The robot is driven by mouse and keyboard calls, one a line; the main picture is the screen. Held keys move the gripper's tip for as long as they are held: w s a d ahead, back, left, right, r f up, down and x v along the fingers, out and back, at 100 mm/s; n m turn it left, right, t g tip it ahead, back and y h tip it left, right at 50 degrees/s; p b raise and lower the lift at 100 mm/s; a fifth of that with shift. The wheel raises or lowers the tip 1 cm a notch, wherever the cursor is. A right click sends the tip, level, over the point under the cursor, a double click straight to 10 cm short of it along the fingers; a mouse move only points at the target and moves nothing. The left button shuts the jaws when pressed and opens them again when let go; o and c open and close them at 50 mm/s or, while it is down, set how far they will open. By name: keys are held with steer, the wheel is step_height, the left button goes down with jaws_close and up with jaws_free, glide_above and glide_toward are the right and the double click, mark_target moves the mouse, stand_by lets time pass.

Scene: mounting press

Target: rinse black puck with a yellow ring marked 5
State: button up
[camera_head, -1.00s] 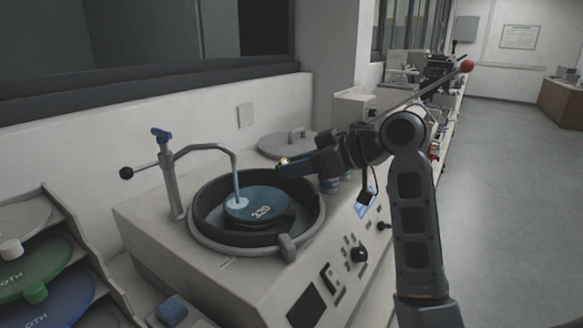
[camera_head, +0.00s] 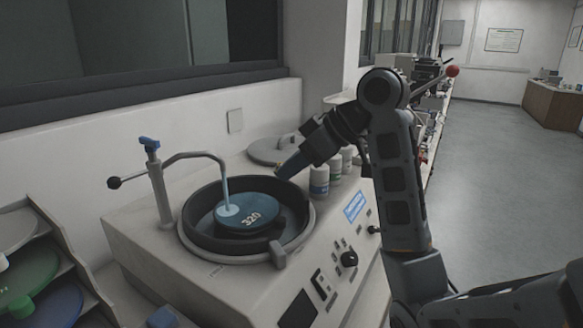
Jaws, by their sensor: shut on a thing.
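My gripper (camera_head: 284,171) is shut above the right rear rim of the bowl, its fingers pointing down and left. The black puck is hidden by the fingers now; a small yellow-ringed piece showed at the fingertips a second ago. The number 5 cannot be read. A bent tap (camera_head: 159,190) with a blue top stands behind the bowl on the left. A pale blue water stream (camera_head: 226,193) falls from its spout onto the blue disc marked 320 (camera_head: 262,226), inside the dark round bowl (camera_head: 192,219). My gripper is apart from the stream, to its right.
A grey lid (camera_head: 266,152) with a handle lies behind the bowl. Several white bottles (camera_head: 319,181) stand right of my gripper. Knobs and switches (camera_head: 348,259) line the machine's front. A rack with coloured discs (camera_head: 35,275) stands at the left.

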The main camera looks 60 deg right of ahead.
steer(key=g, duration=0.1)
steer(key=s+g, duration=0.1)
steer(key=g, duration=0.1)
steer(key=g+h, duration=0.1)
steer(key=shift+s+r+g, duration=0.3)
steer(key=shift+s+r, duration=0.1)
stand_by(0.8)
